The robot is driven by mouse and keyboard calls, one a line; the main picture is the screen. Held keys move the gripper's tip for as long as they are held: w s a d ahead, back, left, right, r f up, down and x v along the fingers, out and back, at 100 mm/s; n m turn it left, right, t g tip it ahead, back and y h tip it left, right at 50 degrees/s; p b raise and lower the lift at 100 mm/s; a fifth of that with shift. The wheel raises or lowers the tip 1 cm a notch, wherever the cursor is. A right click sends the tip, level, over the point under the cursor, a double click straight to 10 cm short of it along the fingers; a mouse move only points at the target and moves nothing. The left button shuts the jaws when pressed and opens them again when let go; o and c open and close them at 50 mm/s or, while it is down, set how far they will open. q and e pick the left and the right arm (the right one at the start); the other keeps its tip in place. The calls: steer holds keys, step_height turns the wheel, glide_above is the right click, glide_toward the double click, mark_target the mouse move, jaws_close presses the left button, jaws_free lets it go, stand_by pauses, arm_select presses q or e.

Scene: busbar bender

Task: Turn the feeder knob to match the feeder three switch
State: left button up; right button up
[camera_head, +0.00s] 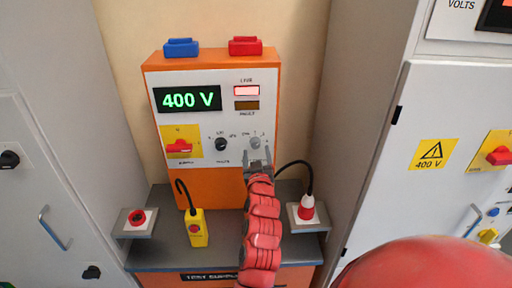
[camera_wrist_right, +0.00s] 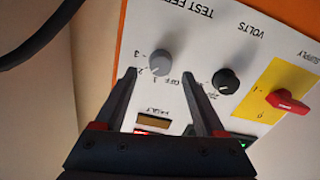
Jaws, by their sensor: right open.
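My right gripper (camera_head: 257,163) is open just below the knob in the head view. In the wrist view its two fingers (camera_wrist_right: 160,73) point toward the knob's two sides, with nothing held. Which switch is feeder three cannot be told. My left gripper is not in view.
A black volts knob (camera_head: 221,144) and a red supply switch (camera_head: 179,147) sit left of the feeder knob. The display (camera_head: 187,99) reads 400 V. A yellow pendant (camera_head: 196,228) and a black cable (camera_head: 306,175) flank my arm. Grey cabinets (camera_head: 385,190) stand at both sides.

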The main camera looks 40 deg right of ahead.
mark_target(256, 144)
steer(key=shift+p+x, duration=0.3)
steer(key=shift+x, duration=1.05)
jaws_close()
